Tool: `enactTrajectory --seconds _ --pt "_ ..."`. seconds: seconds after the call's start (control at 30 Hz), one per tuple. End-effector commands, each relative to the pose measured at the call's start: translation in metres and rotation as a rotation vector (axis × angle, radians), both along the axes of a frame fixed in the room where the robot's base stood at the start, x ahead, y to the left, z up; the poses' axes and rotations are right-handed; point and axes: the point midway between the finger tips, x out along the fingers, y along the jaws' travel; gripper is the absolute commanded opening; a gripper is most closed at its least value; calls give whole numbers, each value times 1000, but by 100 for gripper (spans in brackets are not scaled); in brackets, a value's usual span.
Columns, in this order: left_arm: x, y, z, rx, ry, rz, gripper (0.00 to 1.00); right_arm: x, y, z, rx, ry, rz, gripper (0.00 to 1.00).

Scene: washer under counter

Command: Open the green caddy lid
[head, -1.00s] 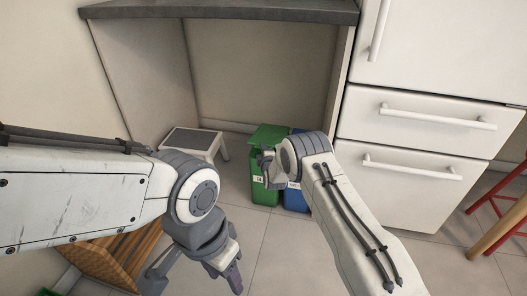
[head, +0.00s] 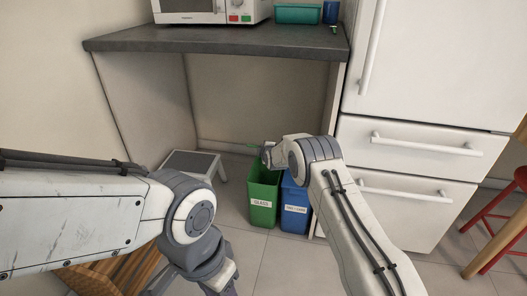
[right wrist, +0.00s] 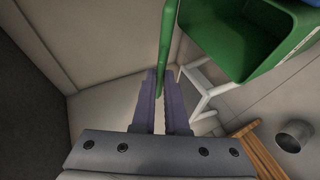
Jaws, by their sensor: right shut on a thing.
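The green caddy (head: 263,205), labelled GLASS, stands on the floor below the counter with its top open.
A blue bin (head: 295,208) stands right beside the caddy. A step stool (head: 193,165) is to the left, a wooden crate (head: 100,278) at lower left. The counter (head: 220,42) overhangs; white drawers (head: 405,160) and a red stool (head: 490,222) are right.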

Motion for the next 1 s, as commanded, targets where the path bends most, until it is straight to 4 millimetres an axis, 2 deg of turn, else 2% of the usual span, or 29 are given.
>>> enactTrajectory --seconds 0.17,0.2,0.23,0.27,0.67,0.87,1.0 --pt "0 0 0 0 0 0 50 1 -1 1 -1 -5 0 0" --pt "0 0 0 0 0 0 50 1 -1 1 -1 -5 0 22" --pt "0 0 0 0 0 0 50 1 -1 1 -1 -5 0 34" --pt "0 0 0 0 0 0 50 1 -1 1 -1 -4 0 38" --pt "0 0 2 0 0 0 50 -2 -1 0 -1 0 0 38" --pt "0 0 12 0 0 0 50 -19 -3 12 -2 0 0 38" --pt "0 0 22 0 0 0 50 -39 -5 24 -1 -1 0 38"
